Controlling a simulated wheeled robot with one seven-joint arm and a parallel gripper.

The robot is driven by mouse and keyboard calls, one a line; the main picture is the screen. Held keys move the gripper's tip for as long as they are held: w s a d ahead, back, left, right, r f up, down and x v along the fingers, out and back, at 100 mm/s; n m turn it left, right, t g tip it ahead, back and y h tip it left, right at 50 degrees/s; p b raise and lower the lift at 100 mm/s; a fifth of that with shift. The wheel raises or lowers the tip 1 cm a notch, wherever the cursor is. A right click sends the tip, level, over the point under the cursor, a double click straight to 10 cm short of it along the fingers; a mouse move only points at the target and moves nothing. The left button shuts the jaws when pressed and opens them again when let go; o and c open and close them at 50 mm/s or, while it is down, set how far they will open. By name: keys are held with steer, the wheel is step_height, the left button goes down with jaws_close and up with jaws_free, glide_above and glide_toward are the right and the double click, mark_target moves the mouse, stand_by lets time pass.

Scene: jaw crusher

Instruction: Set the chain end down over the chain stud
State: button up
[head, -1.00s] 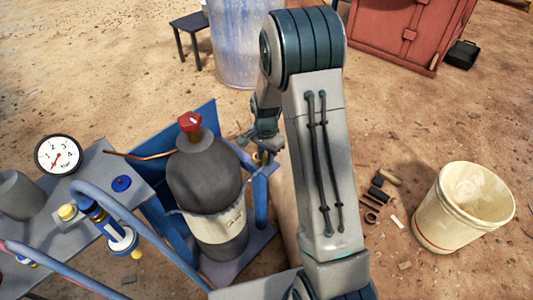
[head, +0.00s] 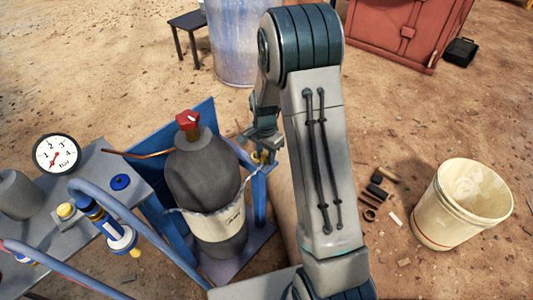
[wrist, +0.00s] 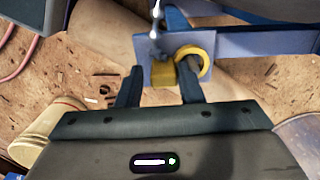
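My gripper (wrist: 160,82) shows in the wrist view with its two dark fingers spread wide. It also shows in the head view (head: 262,142), just right of the grey cylinder at the blue stand. A pale blue-grey plate (wrist: 145,52) lies beyond the fingertips, with a yellow block (wrist: 163,72) between them. A yellow ring (wrist: 208,62) is by the right fingertip, with something dark inside it. A silvery strand (wrist: 156,14), possibly chain, runs up from the plate. I cannot tell which part is the chain stud or whether the ring is around it. Yellow parts (head: 258,157) show below my gripper in the head view.
The cylinder (head: 203,180) with a red top stands in the blue stand. A bench (head: 105,170) with a gauge (head: 57,153) is at left. A cream bucket (head: 460,205) and small loose parts (head: 372,195) lie right of my arm. Open dirt surrounds these.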

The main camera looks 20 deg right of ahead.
step_height(320, 180, up, 14)
steer(key=p, duration=0.4)
stand_by(0.4)
steer(key=s+r+n+t+p, duration=0.1)
steer(key=s+r+n+p, duration=0.2)
steer(key=s+r+p, duration=0.4)
steer(key=s+a+r+n+t+p, duration=0.1)
steer(key=s+r+n+p, duration=0.3)
steer(key=r, duration=1.1)
steer(key=s+r+n+p, duration=0.4)
steer(key=s+r+p, duration=0.7)
steer(key=s, duration=0.1)
steer(key=shift+a+r+t, duration=0.15)
steer(key=shift+a+t, duration=0.1)
steer(key=shift+t, duration=0.15)
